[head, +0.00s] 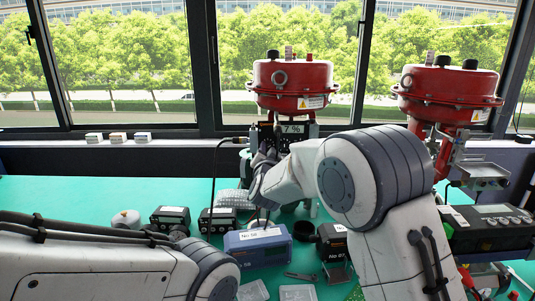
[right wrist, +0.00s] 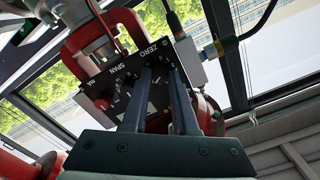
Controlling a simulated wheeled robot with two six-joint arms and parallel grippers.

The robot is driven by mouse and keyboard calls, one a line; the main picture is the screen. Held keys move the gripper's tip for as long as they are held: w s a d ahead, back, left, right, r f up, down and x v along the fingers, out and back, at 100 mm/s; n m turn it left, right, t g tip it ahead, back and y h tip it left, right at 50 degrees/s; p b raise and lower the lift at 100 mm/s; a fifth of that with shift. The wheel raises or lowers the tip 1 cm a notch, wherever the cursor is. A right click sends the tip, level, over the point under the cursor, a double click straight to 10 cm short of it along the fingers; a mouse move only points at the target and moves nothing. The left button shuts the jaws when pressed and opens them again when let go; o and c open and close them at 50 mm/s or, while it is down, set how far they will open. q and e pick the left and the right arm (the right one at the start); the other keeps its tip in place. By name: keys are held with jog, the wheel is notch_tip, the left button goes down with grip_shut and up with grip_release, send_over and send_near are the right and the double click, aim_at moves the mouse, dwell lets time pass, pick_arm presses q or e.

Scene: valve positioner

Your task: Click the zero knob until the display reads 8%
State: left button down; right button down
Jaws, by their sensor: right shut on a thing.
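The display (head: 292,128) on the positioner under the middle red actuator (head: 292,78) reads 7 %. In the right wrist view, the dark positioner panel (right wrist: 122,85) carries ZERO and SPAN labels with dial marks. My right gripper (right wrist: 163,75) reaches up to the panel under the ZERO label, its two fingers close together and shut on the zero knob, which the fingers hide. In the head view my right gripper (head: 262,155) is at the positioner's lower left, partly behind my arm. My left arm shows at lower left, its gripper out of view.
On the green table are a blue box labelled No 08 (head: 258,247), a dark unit labelled No 07 (head: 334,243) and small dark modules (head: 170,217). The table's left back is clear.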

jog(key=c, duration=0.7)
grip_release()
jog(key=s+b, duration=0.1)
jog(key=s, duration=0.9)
jog(key=shift+s, duration=0.25)
